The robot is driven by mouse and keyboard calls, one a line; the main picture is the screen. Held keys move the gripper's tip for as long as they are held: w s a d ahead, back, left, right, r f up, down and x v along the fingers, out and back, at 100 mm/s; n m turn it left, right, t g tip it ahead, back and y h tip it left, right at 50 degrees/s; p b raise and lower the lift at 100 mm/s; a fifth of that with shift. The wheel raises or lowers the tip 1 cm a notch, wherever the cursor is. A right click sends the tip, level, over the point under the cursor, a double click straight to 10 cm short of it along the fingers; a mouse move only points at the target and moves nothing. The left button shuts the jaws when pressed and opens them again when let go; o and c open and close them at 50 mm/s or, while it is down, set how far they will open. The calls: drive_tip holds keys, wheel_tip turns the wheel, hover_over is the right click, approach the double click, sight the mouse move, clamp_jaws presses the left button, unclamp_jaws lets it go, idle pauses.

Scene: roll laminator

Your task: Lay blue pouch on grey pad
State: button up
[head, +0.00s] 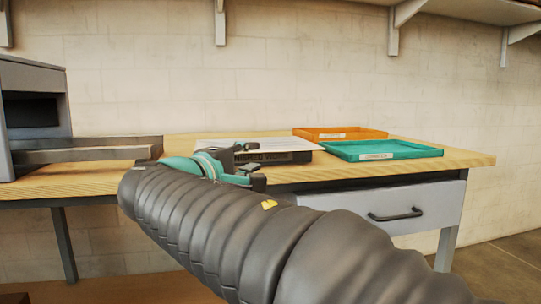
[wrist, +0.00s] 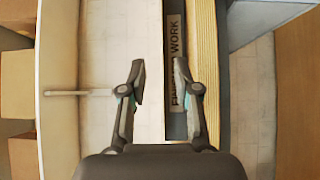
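My gripper (head: 248,158) is at the front of the bench, in front of a low dark tray (head: 285,157) with a pale sheet-like top (head: 270,145). In the wrist view my gripper (wrist: 159,78) is open. Its two fingers stand apart and nothing shows held between them. Beyond them is the tray's dark front edge (wrist: 174,15) with a label reading partly "WORK"; one finger covers some of it. I cannot make out a blue pouch or a grey pad in either view. My arm hides part of the bench.
An orange tray (head: 340,133) and a teal tray (head: 415,150) lie at the right of the wooden bench (head: 470,158). A drawer (head: 440,205) is below. A shelf (head: 470,10) hangs above.

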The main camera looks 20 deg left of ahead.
drive_tip(key=s+d+f+m+g, duration=0.1)
drive_tip(key=d+f+m+g, duration=0.15)
drive_tip(key=d+f, duration=0.45)
drive_tip(key=s+d+f+m+g+h, duration=0.1)
drive_tip(key=d+f+g, duration=0.2)
drive_tip(key=d, duration=0.9)
drive_tip(key=s+d+f+m+g, duration=0.1)
drive_tip(key=d+f+m+g, duration=0.15)
drive_tip(key=d+f, duration=0.45)
drive_tip(key=s+d+f+m+g+y, duration=0.4)
drive_tip(key=s+d+f+m, duration=0.5)
drive_tip(key=s+d+f, duration=0.3)
drive_tip(key=s+f, duration=0.3)
drive_tip(key=s, duration=0.2)
drive_tip(key=shift+d+f+m+y, duration=0.15)
drive_tip(key=shift+d+m+y, duration=0.15)
drive_tip(key=shift+d+y, duration=0.1)
drive_tip(key=shift+s, duration=0.1)
wheel_tip(320, 180, up, 6)
drive_tip(key=p, duration=0.6)
